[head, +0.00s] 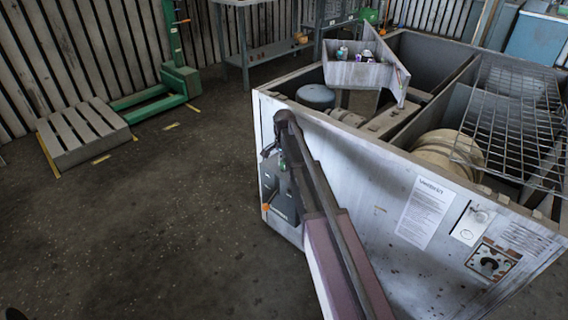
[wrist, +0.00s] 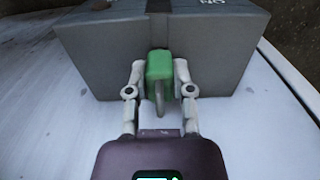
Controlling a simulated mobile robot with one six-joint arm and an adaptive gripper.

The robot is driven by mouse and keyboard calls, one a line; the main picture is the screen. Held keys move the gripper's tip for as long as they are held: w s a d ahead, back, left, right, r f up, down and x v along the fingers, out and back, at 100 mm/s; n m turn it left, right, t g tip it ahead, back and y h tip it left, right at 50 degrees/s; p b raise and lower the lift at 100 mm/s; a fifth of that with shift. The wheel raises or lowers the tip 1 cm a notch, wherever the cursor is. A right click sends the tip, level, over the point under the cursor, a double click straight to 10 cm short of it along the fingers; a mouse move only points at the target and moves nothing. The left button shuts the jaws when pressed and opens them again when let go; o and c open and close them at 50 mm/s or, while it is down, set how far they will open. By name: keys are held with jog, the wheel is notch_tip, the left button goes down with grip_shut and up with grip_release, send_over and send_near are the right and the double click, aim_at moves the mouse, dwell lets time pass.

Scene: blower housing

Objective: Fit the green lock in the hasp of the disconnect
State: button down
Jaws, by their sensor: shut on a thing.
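My gripper (wrist: 160,80) is shut on the green lock (wrist: 159,63), one finger on each side of its body. The lock's grey shackle (wrist: 159,98) points back toward my wrist in the wrist view. The lock is close in front of the grey disconnect box (wrist: 105,50); I cannot tell whether they touch. In the head view the disconnect (head: 283,203) is on the left end of the white housing, with an orange part (head: 266,207) at its left edge. A bit of green (head: 283,166) shows at my gripper there. I cannot make out the hasp.
The white blower housing (head: 375,190) carries a paper sheet (head: 425,212) and a rotary switch plate (head: 492,262). The floor to the left is clear up to a pallet (head: 85,132).

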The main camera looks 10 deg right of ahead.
jog(key=shift+f+b, duration=0.55)
jog(key=shift+f, duration=0.05)
jog(key=shift+c, duration=2)
grip_release()
jog(key=shift+r, duration=0.2)
notch_tip(320, 180, up, 9)
jog(key=p, duration=0.9)
jog(key=shift+r+p, duration=0.1)
jog(key=shift+p, duration=0.2)
notch_tip(320, 180, up, 21)
jog(key=n+p, duration=1)
jog(key=p, duration=1.1)
jog(key=shift+d, duration=0.2)
jog(key=shift+r, duration=0.1)
